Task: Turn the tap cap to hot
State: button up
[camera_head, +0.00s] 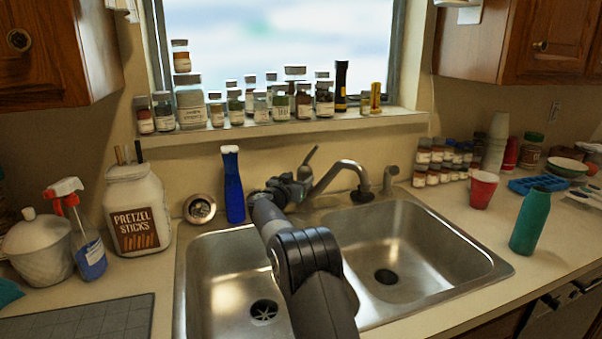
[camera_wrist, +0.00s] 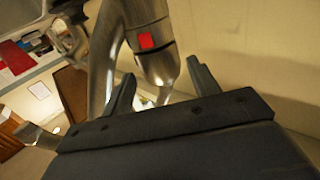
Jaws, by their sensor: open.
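The metal tap stands behind the double sink; its curved spout (camera_head: 342,172) reaches over the right basin and its thin lever (camera_head: 310,156) points up. In the wrist view the tap cap (camera_wrist: 158,66) is a rounded metal piece with a red mark (camera_wrist: 146,40) on it, close in front of my gripper. My gripper (camera_wrist: 161,72) is open, one finger on each side of the cap's lower end; I cannot tell whether either finger touches it. In the head view my gripper (camera_head: 290,190) is at the tap's left side, and my arm hides much of the tap base.
A blue bottle (camera_head: 232,186) stands just left of my gripper, beside a round metal strainer (camera_head: 200,209). The windowsill (camera_head: 290,128) above holds several jars. A metal side fitting (camera_head: 389,179) stands right of the spout. Both sink basins (camera_head: 410,250) look empty.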

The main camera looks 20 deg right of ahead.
jog(key=shift+p+x, duration=0.3)
jog(key=shift+x, duration=0.85)
jog(key=shift+c, duration=0.6)
jog(key=c, duration=0.6)
